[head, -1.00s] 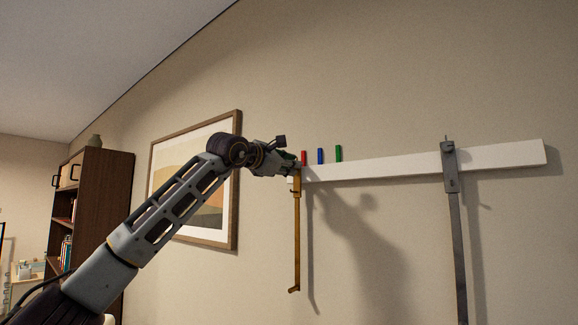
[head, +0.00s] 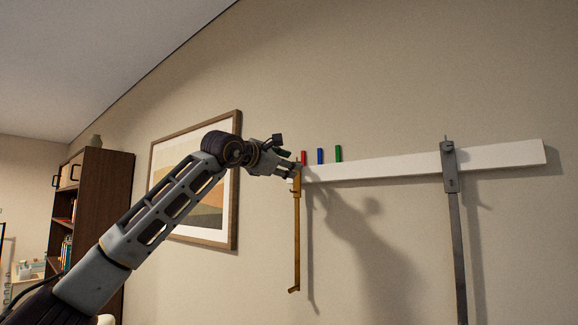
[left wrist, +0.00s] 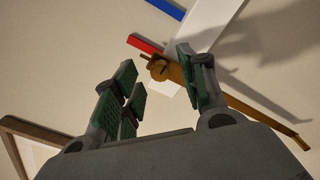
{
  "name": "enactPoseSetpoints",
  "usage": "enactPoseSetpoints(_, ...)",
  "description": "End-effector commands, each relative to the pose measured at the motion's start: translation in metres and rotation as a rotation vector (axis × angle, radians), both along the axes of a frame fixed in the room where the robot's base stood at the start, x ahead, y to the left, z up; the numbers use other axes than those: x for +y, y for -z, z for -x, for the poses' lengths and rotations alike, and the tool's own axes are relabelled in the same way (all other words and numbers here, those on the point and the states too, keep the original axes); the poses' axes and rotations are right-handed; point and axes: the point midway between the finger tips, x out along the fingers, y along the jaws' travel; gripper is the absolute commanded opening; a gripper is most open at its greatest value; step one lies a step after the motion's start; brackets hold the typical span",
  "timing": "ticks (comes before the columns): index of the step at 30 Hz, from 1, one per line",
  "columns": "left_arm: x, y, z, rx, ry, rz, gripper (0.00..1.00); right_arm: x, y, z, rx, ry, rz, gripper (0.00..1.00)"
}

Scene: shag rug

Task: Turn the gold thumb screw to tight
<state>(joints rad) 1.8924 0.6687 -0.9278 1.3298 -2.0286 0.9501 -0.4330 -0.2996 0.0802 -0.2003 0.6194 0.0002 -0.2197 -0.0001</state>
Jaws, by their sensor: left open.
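A gold bracket (head: 296,235) hangs from the left end of a white rail (head: 400,166) on the wall, its long arm pointing down. In the left wrist view the gold thumb screw (left wrist: 157,68) shows at the top of the gold bracket (left wrist: 240,104), near the red block. My left gripper (head: 291,165) is at the rail's left end beside the bracket's top. In the left wrist view my left gripper (left wrist: 158,78) is open, with green-padded fingers on either side of the screw in the picture. I cannot tell whether they touch it. My right gripper is not in view.
A grey bracket (head: 458,230) hangs farther right. A framed picture (head: 232,215) is on the wall behind my arm. A dark bookcase (head: 105,210) stands at left.

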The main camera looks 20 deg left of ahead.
Motion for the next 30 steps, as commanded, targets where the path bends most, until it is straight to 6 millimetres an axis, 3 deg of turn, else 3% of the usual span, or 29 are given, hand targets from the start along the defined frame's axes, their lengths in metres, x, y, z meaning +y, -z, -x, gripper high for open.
enactPoseSetpoints(21, 0.028, 0.0, 0.078, -0.002, 0.0, -0.001, 0.42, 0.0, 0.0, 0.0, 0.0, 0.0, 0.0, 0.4)
enactPoseSetpoints(30, 0.035, 0.0, 0.098, -0.001, 0.001, -0.002, 0.42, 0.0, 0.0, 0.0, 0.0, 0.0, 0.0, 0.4)
